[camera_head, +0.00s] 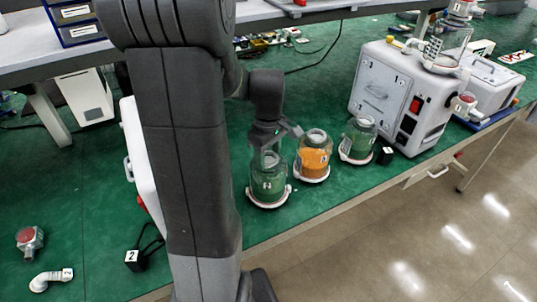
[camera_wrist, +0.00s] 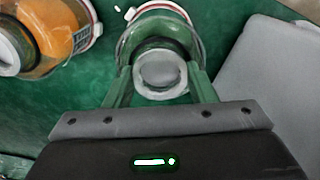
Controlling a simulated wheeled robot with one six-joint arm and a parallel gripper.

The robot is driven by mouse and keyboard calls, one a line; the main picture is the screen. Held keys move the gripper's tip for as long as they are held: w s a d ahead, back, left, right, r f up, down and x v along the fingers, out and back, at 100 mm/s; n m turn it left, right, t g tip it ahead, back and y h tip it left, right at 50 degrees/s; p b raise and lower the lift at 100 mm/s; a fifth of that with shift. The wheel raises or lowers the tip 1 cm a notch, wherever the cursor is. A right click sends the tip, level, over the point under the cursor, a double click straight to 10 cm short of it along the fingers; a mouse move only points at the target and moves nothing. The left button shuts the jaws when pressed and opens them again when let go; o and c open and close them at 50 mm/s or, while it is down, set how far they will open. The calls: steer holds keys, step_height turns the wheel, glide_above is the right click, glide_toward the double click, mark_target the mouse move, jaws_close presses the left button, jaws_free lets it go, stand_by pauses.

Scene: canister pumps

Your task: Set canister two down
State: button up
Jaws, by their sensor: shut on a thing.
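My gripper (camera_head: 267,150) is shut on the neck of a green-filled glass canister (camera_head: 268,184), the leftmost of three in the head view. The canister is upright, at a white ring base (camera_head: 268,203) on the green bench; I cannot tell whether it rests fully in it. Its label is too small to read surely. In the wrist view, my gripper's fingers (camera_wrist: 160,78) lie on both sides of the canister's pale round lid (camera_wrist: 160,70). An orange-filled canister (camera_head: 313,158) stands just right of it, and another green canister (camera_head: 358,138) stands farther right, both on ring bases.
A white pump box marked 1 (camera_head: 388,92) stands right of the canisters, with a small black block (camera_head: 385,156) before it. A black block marked 2 (camera_head: 135,260), a white elbow pipe (camera_head: 48,279) and a red-faced fitting (camera_head: 29,239) lie left. The bench edge is close in front.

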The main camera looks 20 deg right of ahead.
steer(key=shift+f, duration=0.15)
steer(key=o, duration=1.4)
step_height(320, 180, up, 12)
steer(key=shift+r, duration=0.2)
